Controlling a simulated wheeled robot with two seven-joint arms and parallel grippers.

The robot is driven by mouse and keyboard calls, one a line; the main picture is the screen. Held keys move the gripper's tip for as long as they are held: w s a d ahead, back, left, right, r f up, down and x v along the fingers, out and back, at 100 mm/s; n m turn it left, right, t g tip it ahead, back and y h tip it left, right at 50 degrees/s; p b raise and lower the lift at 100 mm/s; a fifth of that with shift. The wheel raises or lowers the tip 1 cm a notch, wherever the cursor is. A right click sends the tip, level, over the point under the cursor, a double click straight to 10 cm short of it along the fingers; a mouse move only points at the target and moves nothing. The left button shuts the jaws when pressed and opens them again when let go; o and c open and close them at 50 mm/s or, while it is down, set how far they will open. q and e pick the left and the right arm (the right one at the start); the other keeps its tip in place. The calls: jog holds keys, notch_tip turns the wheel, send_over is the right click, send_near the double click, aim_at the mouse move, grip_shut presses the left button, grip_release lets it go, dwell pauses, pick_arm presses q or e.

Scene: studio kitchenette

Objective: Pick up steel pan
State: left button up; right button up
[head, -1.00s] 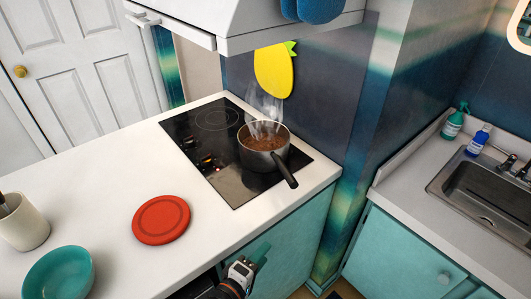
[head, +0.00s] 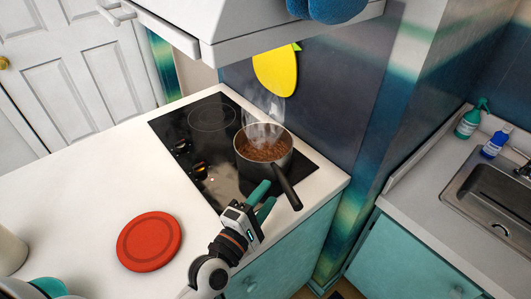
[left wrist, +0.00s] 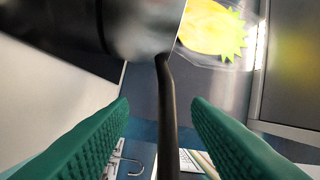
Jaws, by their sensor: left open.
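The steel pan (head: 263,156) stands on the black cooktop, full of brown food and steaming. Its black handle (head: 287,187) points to the front right, past the cooktop's edge. My left gripper (head: 264,196) is open just left of the handle in the head view. In the left wrist view the black handle (left wrist: 168,115) runs between the two green fingers (left wrist: 160,118), apart from both. The pan's steel side (left wrist: 140,30) fills the top of that view. My right gripper is not in view.
The black cooktop (head: 190,140) lies in the white counter (head: 90,205). A red round trivet (head: 149,241) lies on the counter to the left. A range hood (head: 240,25) hangs above. A teal bowl (head: 48,287) is at the lower left. A sink (head: 495,195) is at the right.

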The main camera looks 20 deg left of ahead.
aim_at(279, 180)
pick_arm(q)
jog(key=x, duration=0.2)
jog(key=shift+w+d+r, duration=0.2)
jog(key=shift+w, duration=0.05)
jog(key=shift+w+d+p, duration=0.1)
jog(key=shift+w+p, duration=0.2)
jog(key=shift+w, duration=0.05)
jog(key=x, duration=0.1)
jog(key=p+x, duration=0.1)
jog(key=x, duration=0.1)
jog(key=p+x, duration=0.1)
jog(key=shift+w+d+r, duration=0.15)
jog(key=shift+w+r, duration=0.2)
jog(key=shift+w+f, duration=0.1)
jog(key=shift+w, duration=0.25)
jog(key=shift+s, duration=0.1)
jog(key=c, duration=0.4)
grip_shut()
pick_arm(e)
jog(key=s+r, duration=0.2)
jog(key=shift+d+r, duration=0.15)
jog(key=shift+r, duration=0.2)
pick_arm(q)
jog(key=shift+r, duration=0.25)
